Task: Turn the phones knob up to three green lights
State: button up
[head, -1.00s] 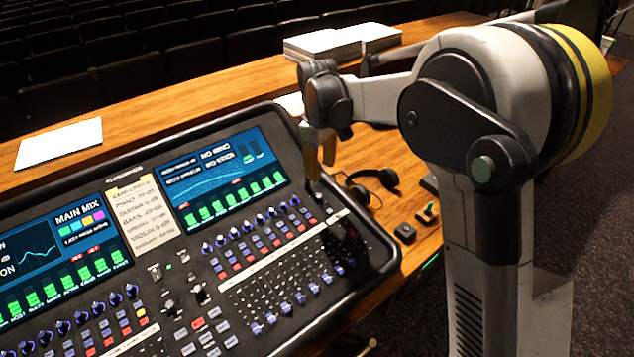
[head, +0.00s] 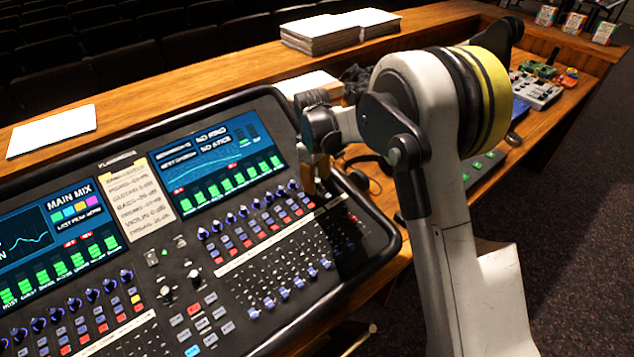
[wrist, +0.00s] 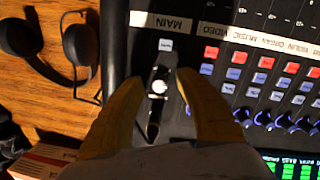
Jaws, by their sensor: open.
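My gripper (head: 313,176) is over the right end of the mixing desk (head: 372,238) in the head view. In the wrist view its two yellow fingers (wrist: 160,82) are open, on either side of a black elongated control (wrist: 154,112) with a silver top. I cannot tell whether either finger touches it. This control sits below a white button and a label strip reading MAIN (wrist: 160,22). No label reading phones is legible, so I cannot tell whether this is the phones knob. No row of green lights shows beside it.
Black headphones (wrist: 78,48) lie on the wooden table beyond the desk's edge. Rows of blue knobs (wrist: 290,124) and red buttons are close to the right finger. White paper stacks (head: 322,34) lie on the ledge behind. Small controllers (head: 537,90) stand at the far right.

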grip_shut()
jog(key=shift+m, duration=0.4)
jog(key=m, duration=0.4)
jog(key=shift+m, duration=0.4)
jog(key=m, duration=0.6)
jog(key=shift+g+y, duration=0.4)
